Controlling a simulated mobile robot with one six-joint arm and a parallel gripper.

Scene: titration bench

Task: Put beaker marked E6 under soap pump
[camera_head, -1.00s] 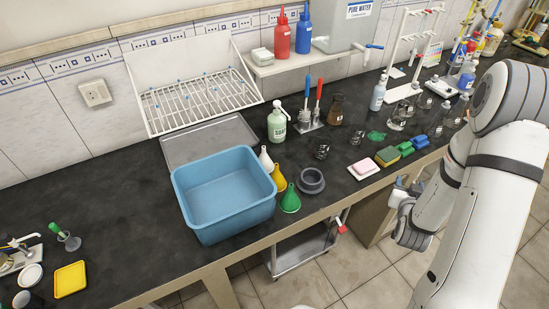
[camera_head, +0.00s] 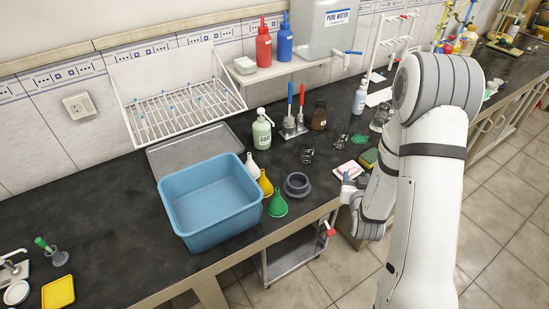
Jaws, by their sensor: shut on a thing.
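The soap pump (camera_head: 261,132) is a pale green bottle with a white pump head. It stands upright on the black bench, behind the funnels and right of the grey tray. No beaker is visible under its spout. My gripper (camera_head: 349,186) is small and partly hidden by my arm, at the bench's front edge near the pink sponge. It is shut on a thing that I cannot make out. Small dark glass vessels, one (camera_head: 308,155) and another (camera_head: 336,138), stand right of the soap pump. Their markings are too small to read, so I cannot tell which is E6.
A blue basin (camera_head: 210,199) stands at the bench front, with white, yellow and green funnels (camera_head: 277,205) beside it. A dark grey ring (camera_head: 297,185) lies right of them. A rack with red and blue handled tools (camera_head: 293,119) and a brown bottle (camera_head: 319,116) stand behind.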

